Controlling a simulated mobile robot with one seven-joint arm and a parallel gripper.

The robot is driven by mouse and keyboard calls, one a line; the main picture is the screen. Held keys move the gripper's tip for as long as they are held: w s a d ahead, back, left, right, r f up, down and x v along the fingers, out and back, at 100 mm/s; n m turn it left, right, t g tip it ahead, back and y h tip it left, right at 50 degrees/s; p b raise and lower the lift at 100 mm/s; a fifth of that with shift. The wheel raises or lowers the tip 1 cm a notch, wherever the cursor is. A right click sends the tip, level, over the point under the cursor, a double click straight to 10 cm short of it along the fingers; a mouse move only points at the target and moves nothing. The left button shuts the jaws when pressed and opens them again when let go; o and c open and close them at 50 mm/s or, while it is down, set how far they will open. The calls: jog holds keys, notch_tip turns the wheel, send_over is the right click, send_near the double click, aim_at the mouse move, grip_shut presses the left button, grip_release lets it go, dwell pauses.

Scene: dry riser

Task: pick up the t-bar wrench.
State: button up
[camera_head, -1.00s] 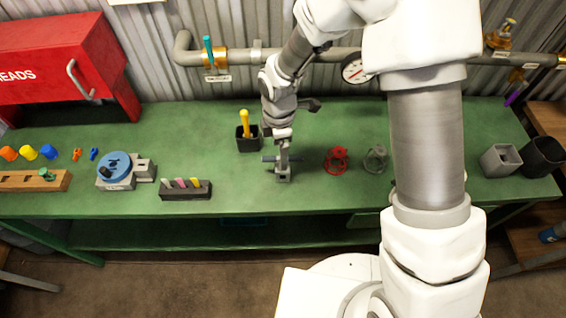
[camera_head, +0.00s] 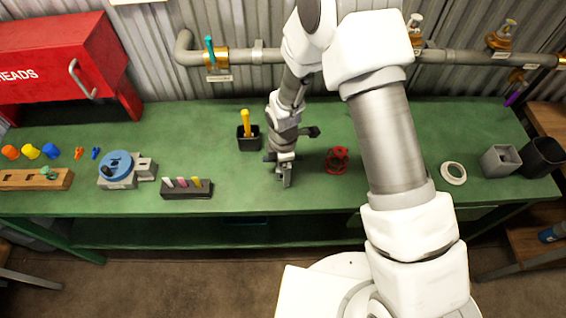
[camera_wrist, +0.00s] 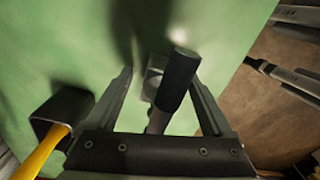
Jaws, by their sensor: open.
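The t-bar wrench shows in the wrist view as a dark cylindrical bar (camera_wrist: 177,78) with a grey shank below it and a light grey squarish part beside it. My gripper (camera_wrist: 160,76) is open, with one finger on each side of the wrench. The wrench is between the fingers, and I cannot tell whether either finger touches it. In the head view my gripper (camera_head: 284,178) points down over the green bench, and it mostly hides the wrench there.
A black holder (camera_head: 249,142) with a yellow-handled tool stands just left of my gripper. A red handwheel (camera_head: 337,160) lies to the right. A dark rack with coloured pieces (camera_head: 186,190) is at left. Pipes run along the back wall. A white ring (camera_head: 453,173) lies further right.

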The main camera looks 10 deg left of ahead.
grip_shut()
dwell(0.3)
jog(key=shift+r, duration=0.1)
